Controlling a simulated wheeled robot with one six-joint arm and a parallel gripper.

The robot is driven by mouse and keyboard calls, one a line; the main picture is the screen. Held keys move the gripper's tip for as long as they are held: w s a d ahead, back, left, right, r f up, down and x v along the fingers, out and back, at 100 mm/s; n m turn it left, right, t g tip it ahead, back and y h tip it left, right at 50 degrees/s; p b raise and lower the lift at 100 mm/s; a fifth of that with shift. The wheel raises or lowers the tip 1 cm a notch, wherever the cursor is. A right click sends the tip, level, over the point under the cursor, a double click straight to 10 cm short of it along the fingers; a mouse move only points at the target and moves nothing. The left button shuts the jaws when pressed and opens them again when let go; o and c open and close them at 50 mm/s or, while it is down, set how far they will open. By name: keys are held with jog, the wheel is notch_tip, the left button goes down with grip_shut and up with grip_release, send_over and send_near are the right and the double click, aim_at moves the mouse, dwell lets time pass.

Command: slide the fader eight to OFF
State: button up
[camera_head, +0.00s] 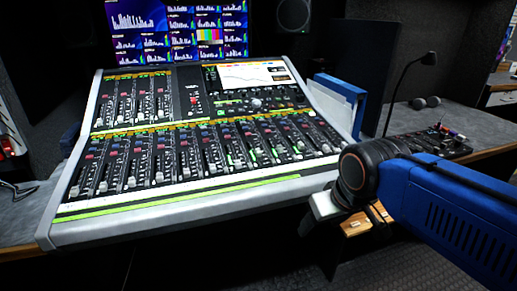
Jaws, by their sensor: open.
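The mixing console (190,222) stands left of centre, sloping up to the back. Its lower bank holds a long row of faders, with caps at differing heights. Counting from the left, the eighth fader (252,155) seems to lie right of the middle of this row; its label and any OFF mark are too small to read. My gripper (367,219) is at the lower right, beyond the console's front right corner and apart from the faders. It is open, with tan pieces at its end, and I see nothing held. My blue arm reaches in from the right.
A shorter fader bank (135,100) and a lit screen (252,74) fill the console's upper part. A blue binder (338,95) stands close to the right side. A gooseneck microphone (407,75) and a small control panel (430,140) are further right. Monitors (180,25) stand behind.

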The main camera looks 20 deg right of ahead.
jog(key=w+r, duration=0.2)
jog(key=r, duration=0.1)
jog(key=w+r, duration=0.1)
jog(key=shift+a+r, duration=0.2)
jog(key=shift+a, duration=0.1)
jog(key=c, duration=0.7)
jog(key=shift+o, duration=0.2)
notch_tip(320, 180, up, 23)
jog(key=g, duration=0.5)
send_over(258, 150)
notch_tip(258, 150, down, 18)
jog(key=shift+r, duration=0.2)
grip_shut()
